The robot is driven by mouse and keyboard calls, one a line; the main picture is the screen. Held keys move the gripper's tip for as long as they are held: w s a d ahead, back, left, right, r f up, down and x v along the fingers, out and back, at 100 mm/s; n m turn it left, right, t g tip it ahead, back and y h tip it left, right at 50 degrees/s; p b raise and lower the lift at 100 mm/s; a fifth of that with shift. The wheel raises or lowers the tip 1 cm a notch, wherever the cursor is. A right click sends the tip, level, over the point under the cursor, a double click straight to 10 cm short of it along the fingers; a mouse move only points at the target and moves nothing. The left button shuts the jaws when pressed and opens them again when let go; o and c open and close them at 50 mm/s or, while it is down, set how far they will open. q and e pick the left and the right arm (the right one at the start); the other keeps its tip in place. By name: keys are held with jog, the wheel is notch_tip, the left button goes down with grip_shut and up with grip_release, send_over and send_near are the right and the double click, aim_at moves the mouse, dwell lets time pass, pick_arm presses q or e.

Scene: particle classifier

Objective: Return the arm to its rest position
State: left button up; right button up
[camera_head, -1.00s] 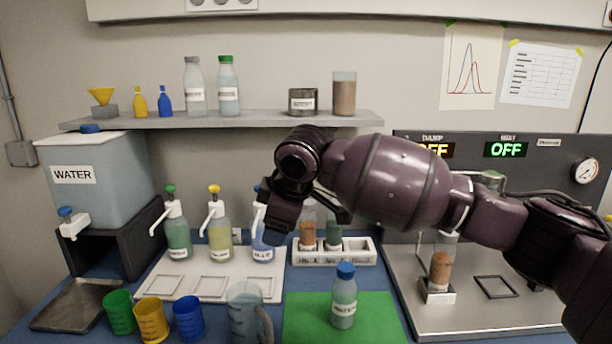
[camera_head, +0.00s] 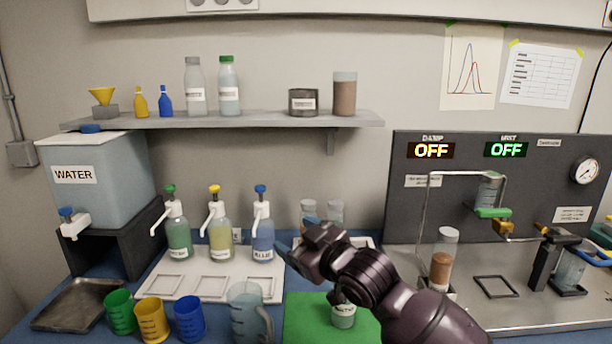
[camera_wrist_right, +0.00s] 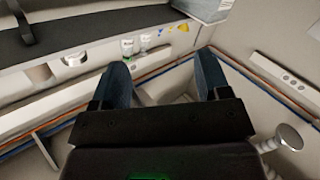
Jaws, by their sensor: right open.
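My right arm comes in from the bottom right in the head view. Its dark gripper (camera_head: 297,237) is above the bench, in front of the small bottle rack and right of the blue pump bottle. In the right wrist view the two blue fingers of the gripper (camera_wrist_right: 164,85) stand wide apart with nothing held between them. A small bottle (camera_head: 343,318) stands on the green mat (camera_head: 299,322); my arm hides its upper part. My left arm and gripper do not show.
The white rack (camera_head: 362,242) is partly hidden behind my gripper. Pump bottles (camera_head: 263,240) stand on a white tray at left, with a clear jug (camera_head: 246,310) in front. A bent metal frame (camera_head: 428,205) and a vial (camera_head: 441,268) are to the right. The space above the bench is open.

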jog(key=s+d+f+m+t+h, duration=0.1)
jog(key=s+d+f+m+h, duration=0.4)
jog(key=d+f, duration=0.55)
jog(key=s+d+f+m+t+h, duration=0.25)
jog(key=s+d+f, duration=0.45)
jog(key=d+f, duration=0.35)
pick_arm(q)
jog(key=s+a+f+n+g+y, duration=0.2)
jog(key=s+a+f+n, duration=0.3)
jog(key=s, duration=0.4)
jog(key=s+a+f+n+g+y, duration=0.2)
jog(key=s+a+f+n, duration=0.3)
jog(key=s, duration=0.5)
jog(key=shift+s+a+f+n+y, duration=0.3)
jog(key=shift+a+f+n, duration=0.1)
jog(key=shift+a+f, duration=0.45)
pick_arm(e)
jog(key=s+d+f+m+g+h, duration=0.2)
jog(key=s+d+f, duration=0.2)
jog(key=s+f, duration=0.4)
jog(key=s+d+f+m+g+h, duration=0.1)
jog(key=s+d+f+g+h, duration=0.1)
jog(key=s+f, duration=0.6)
jog(key=s+d+g, duration=0.1)
jog(key=s+d, duration=0.1)
jog(key=s, duration=0.3)
jog(key=shift+m+g, duration=0.35)
